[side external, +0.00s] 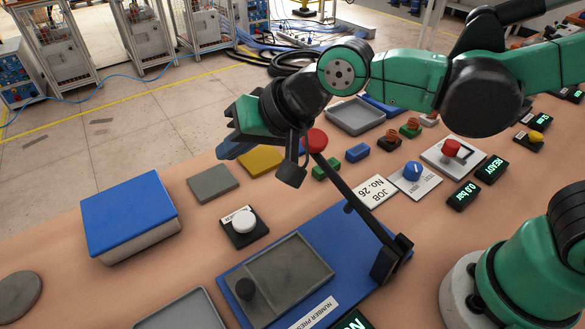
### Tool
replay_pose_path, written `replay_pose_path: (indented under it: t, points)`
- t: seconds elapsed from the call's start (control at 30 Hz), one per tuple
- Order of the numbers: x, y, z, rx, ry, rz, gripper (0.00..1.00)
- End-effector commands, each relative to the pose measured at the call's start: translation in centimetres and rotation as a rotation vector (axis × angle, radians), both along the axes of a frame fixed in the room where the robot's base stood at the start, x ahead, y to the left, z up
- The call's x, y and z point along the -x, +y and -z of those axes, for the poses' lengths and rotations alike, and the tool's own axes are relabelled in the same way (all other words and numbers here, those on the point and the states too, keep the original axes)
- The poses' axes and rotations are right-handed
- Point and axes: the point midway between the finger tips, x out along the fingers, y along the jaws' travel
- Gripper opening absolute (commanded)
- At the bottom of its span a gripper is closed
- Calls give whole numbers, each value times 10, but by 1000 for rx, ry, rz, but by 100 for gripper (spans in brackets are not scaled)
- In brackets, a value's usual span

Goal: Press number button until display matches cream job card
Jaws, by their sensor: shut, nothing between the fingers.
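The cream job card (372,190) reads "JOB No. 26" and lies flat on the bench, right of centre. A white round button (243,221) sits on a dark base with a small label, left of centre. A "NUMBER PRESS" label (318,311), partly cut off, lies at the lower edge of the blue plate. Beside it, a dark display (352,321) with green characters is cut by the frame edge, so its number is unreadable. My gripper (238,118) is shut and empty, held above the bench, up and apart from the white button. Its fingertips are hard to make out.
A blue plate (225,282) carries a grey tray (300,258) and a dark upright post with a slanting bar (362,212). A large blue-topped block (130,210) stands left. Red and blue knobs, small displays and coloured blocks crowd the right and back.

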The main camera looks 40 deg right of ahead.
Motion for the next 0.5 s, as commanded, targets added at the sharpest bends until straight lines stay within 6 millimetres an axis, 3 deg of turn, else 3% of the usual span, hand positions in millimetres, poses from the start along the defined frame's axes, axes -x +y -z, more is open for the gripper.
replay_pose_path:
  t: [0.2,0.5]
  points:
    - [-1,-1,23,2,-1,1,0]
    - [0,-1,25,3,-1,0,0]
